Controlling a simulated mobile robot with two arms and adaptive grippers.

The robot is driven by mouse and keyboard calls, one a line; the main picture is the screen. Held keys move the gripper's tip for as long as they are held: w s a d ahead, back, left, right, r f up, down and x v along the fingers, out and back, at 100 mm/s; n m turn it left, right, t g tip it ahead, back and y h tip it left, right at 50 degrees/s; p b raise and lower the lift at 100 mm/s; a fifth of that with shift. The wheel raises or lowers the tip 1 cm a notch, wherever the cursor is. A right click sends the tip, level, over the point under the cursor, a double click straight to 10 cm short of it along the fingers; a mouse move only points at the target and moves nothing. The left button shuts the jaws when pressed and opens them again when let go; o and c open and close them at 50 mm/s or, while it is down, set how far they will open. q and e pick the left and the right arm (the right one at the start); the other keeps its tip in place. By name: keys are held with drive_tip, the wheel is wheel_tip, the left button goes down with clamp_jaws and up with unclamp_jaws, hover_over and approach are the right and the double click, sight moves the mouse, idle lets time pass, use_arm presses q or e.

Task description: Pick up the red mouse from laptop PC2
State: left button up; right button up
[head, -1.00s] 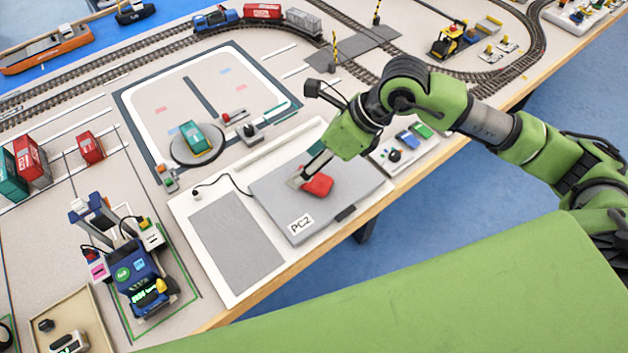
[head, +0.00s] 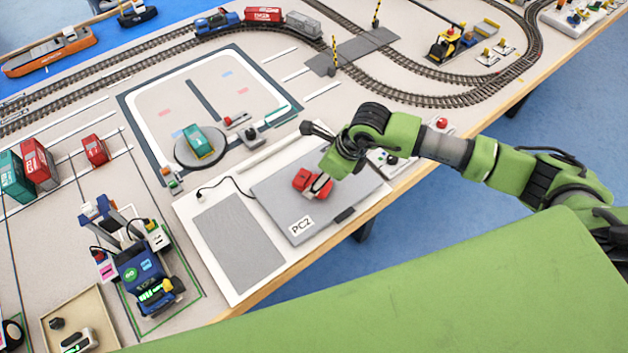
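The closed grey laptop PC2 (head: 275,203) lies on a white panel, with its PC2 label at the near corner. The red mouse (head: 301,179) is at the laptop's upper middle. My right gripper (head: 319,190) reaches down from the upper right, its grey fingers at the mouse and covering part of it. Red shows beside the fingers. Whether the fingers are closed on the mouse, and whether it touches the lid, I cannot tell. My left gripper is not in view.
A grey pad (head: 238,245) lies left of the laptop. A crane model (head: 140,270) and a beige tray (head: 97,320) stand at the lower left. A turntable with a green container (head: 198,142) is behind. The table's wooden edge runs close in front of the laptop.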

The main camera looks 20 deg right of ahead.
drive_tip(key=shift+x, duration=1.35)
drive_tip(key=c, duration=1.2)
drive_tip(key=shift+r, duration=0.15)
